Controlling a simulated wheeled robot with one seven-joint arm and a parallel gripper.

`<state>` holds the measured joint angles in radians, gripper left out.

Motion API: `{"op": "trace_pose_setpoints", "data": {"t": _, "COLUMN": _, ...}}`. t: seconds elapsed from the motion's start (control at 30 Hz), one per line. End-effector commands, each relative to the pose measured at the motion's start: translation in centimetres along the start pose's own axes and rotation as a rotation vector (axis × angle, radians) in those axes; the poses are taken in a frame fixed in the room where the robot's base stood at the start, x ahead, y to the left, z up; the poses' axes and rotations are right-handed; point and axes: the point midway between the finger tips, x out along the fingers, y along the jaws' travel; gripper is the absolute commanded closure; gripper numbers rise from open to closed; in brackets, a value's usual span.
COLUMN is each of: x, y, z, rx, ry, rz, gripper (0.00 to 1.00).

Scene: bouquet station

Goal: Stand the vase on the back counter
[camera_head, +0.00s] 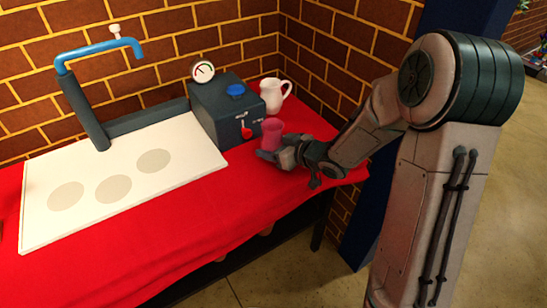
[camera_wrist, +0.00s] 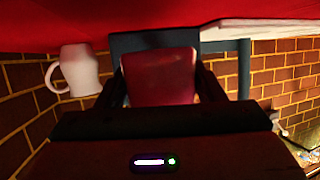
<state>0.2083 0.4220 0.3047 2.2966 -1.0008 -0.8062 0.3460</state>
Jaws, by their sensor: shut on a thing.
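The vase (camera_head: 271,134) is a small pink-red vessel near the right end of the red-covered counter (camera_head: 190,215), in front of the grey box. It looks upright in the head view; I cannot tell whether its base touches the cloth. My gripper (camera_head: 267,154) reaches in from the right and is shut on the vase, low on its body. In the wrist view, which is upside down, the vase (camera_wrist: 158,78) sits between my two dark fingers (camera_wrist: 161,88). The fingers and palm hide part of it.
A grey box with a gauge (camera_head: 225,108) stands behind the vase. A white pitcher (camera_head: 275,95) stands beside the box near the brick wall. A white board (camera_head: 120,190) with several grey discs and a blue tap (camera_head: 98,50) are to the left. The front cloth is clear.

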Motion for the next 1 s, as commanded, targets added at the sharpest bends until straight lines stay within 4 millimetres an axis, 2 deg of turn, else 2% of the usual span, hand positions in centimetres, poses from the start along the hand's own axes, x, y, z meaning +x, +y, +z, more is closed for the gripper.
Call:
{"op": "trace_pose_setpoints", "data": {"t": 0.27, "x": 1.4, "y": 0.1, "z": 3.4, "rx": 0.002, "ry": 0.000, "rz": -0.001, "gripper": 0.79}}
{"op": "trace_pose_setpoints", "data": {"t": 0.67, "x": 1.6, "y": 0.1, "z": 3.8, "rx": 0.000, "ry": 0.002, "rz": 0.000, "gripper": 0.79}}
{"op": "trace_pose_setpoints", "data": {"t": 0.7, "x": 1.6, "y": 0.1, "z": 3.9, "rx": 0.001, "ry": 0.000, "rz": 0.000, "gripper": 0.32}}
{"op": "trace_pose_setpoints", "data": {"t": 0.77, "x": 1.5, "y": 0.1, "z": 3.9, "rx": 0.001, "ry": 0.000, "rz": 0.000, "gripper": 0.16}}
{"op": "trace_pose_setpoints", "data": {"t": 1.0, "x": 1.5, "y": 0.1, "z": 3.8, "rx": 0.001, "ry": 0.000, "rz": 0.000, "gripper": 0.16}}
